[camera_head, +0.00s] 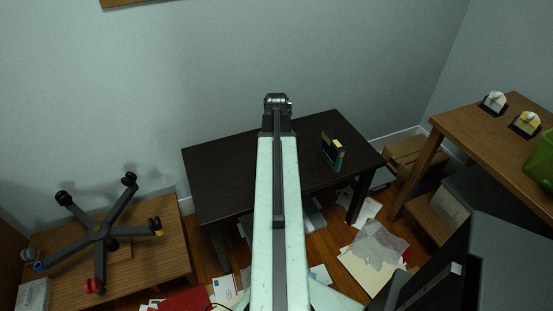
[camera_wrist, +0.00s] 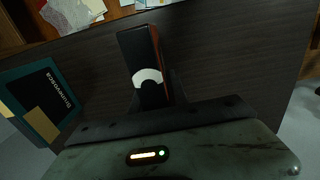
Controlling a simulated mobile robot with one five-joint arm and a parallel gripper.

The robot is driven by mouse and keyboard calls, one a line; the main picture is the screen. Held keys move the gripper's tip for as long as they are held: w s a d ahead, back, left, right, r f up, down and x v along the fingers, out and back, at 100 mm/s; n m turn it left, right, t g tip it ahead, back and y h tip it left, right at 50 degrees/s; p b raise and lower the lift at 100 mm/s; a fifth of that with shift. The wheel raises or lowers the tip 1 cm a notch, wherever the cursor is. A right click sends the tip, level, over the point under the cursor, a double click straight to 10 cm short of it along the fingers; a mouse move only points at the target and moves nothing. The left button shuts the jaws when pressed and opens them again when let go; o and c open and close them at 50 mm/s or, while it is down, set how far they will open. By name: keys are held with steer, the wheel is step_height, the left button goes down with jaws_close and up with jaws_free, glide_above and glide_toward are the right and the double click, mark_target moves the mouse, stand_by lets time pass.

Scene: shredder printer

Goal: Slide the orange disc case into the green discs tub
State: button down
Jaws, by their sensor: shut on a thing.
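My gripper (camera_wrist: 160,98) is shut on a dark, thin case with a white half-round mark and an orange-brown edge, which I take for the orange disc case (camera_wrist: 137,47). The case juts out from the jaws in the wrist view, above the dark table. In the head view my arm hides the fingers and the case. A green tub (camera_head: 543,163) is cut off by the right edge of the head view, on the wooden table. Its inside and any label cannot be made out.
A teal and black box (camera_head: 332,154) stands on the dark table (camera_head: 222,170); it also shows in the wrist view (camera_wrist: 40,98). The wooden table (camera_head: 466,128) at right bears two small objects. A dark machine (camera_head: 500,265) is at lower right. Papers (camera_head: 375,250) litter the floor.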

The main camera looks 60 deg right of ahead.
steer(key=shift+r+p, duration=2.7)
steer(key=shift+r, duration=0.5)
